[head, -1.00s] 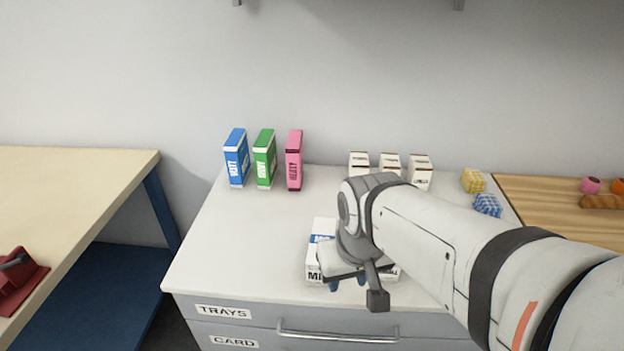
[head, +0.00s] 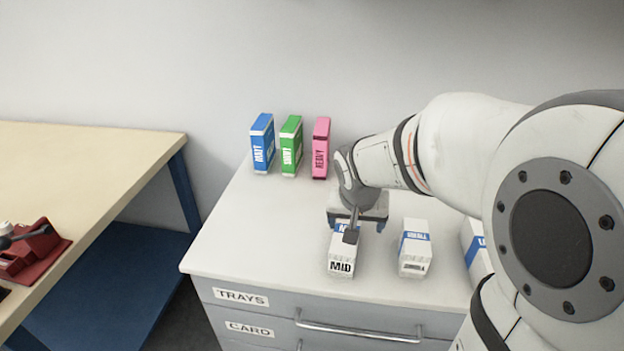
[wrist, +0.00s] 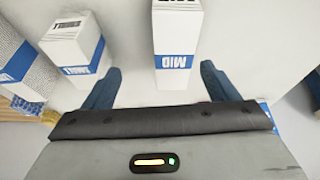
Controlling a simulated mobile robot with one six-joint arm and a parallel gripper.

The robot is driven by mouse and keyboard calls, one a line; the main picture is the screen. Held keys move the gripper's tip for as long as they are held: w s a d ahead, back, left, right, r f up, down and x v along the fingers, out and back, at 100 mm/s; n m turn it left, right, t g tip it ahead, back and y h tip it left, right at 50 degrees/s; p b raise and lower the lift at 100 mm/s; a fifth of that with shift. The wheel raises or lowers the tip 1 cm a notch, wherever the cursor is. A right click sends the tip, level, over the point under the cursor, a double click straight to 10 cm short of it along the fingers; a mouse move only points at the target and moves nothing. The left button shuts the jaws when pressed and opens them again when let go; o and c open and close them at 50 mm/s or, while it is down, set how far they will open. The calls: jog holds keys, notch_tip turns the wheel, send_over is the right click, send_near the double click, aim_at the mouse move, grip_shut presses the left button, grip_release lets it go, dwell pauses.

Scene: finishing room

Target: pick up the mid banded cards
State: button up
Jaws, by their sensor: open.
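The mid banded cards (head: 341,264) are a white block with a blue band and the label MID, on the white cabinet top near its front edge. They also show in the wrist view (wrist: 177,28), at top centre. My gripper (wrist: 160,70) is open and empty there, with one blue finger on each side of the near end of the block. I cannot tell whether the fingers are down at its height. In the head view my gripper (head: 357,212) is over the back part of the block and hides some of it.
Another white blue-banded pack (head: 414,250) stands right of the mid one, and a further one (head: 476,250) is partly behind my arm. Blue (head: 262,145), green (head: 291,147) and pink (head: 321,148) boxes stand at the back. The top's left side (head: 250,225) is clear.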

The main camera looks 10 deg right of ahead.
jog(key=shift+m, duration=0.4)
jog(key=w+f, duration=0.1)
jog(key=w, duration=0.1)
jog(key=w+a+f, duration=0.1)
jog(key=w+f, duration=0.1)
jog(key=shift+f+b, duration=0.1)
jog(key=shift+b, duration=0.2)
jog(key=x, duration=0.7)
jog(key=shift+s+f, duration=0.1)
jog(key=shift+s, duration=0.05)
jog(key=c, duration=1.3)
